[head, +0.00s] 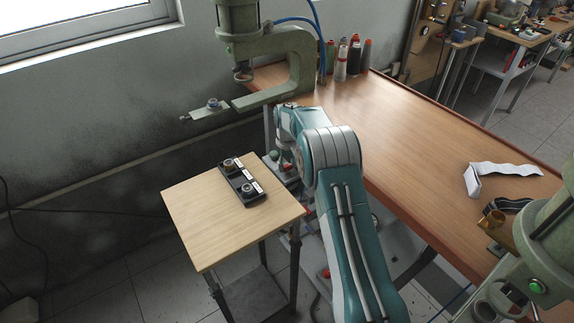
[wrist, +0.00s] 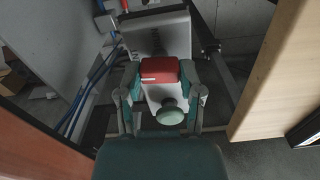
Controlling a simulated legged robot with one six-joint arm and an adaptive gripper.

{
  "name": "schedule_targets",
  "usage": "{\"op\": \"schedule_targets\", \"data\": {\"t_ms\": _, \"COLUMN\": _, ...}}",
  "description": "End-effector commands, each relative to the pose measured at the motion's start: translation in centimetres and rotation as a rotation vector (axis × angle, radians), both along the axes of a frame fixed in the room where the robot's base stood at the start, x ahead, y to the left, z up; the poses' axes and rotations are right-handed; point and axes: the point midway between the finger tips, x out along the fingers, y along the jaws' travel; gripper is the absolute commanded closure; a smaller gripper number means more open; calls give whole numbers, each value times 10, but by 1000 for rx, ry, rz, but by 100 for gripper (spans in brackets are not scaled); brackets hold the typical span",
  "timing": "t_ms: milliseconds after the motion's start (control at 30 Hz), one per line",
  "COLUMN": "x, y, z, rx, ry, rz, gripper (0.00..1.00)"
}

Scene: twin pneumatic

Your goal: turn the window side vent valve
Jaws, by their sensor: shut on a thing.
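A valve with a red handle (wrist: 161,70) bearing a white line is in the middle of the wrist view, on a pale grey body (wrist: 185,95). A round green knob (wrist: 169,112) sits in front of it. My gripper (wrist: 160,74) has its two teal fingers at the left and right sides of the red handle and is shut on it. In the head view my gripper (head: 284,158) is low between the small table and the long bench, on the window side. Most of the valve is hidden there behind my arm. A second red part (head: 325,272) shows lower down.
A small wooden table (head: 205,225) carries a black tray (head: 241,182) with round fittings. The long bench (head: 425,120) is close on the right. A green press (head: 292,55) stands at the bench's window end. Blue hoses (wrist: 93,88) run left of the valve.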

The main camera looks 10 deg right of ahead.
Motion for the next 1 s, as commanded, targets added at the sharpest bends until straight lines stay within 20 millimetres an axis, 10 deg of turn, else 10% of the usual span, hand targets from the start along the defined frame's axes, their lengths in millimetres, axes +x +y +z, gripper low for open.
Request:
{"op": "schedule_targets", "data": {"t_ms": 800, "x": 2, "y": 1, "z": 1, "rx": 0, "ry": -9, "rz": 129, "gripper": 99}}
{"op": "schedule_targets", "data": {"t_ms": 833, "x": 2, "y": 1, "z": 1, "rx": 0, "ry": -9, "rz": 129, "gripper": 47}}
{"op": "schedule_targets", "data": {"t_ms": 900, "x": 2, "y": 1, "z": 1, "rx": 0, "ry": -8, "rz": 129, "gripper": 17}}
{"op": "schedule_targets", "data": {"t_ms": 1000, "x": 1, "y": 0, "z": 1, "rx": 0, "ry": -7, "rz": 129, "gripper": 17}}
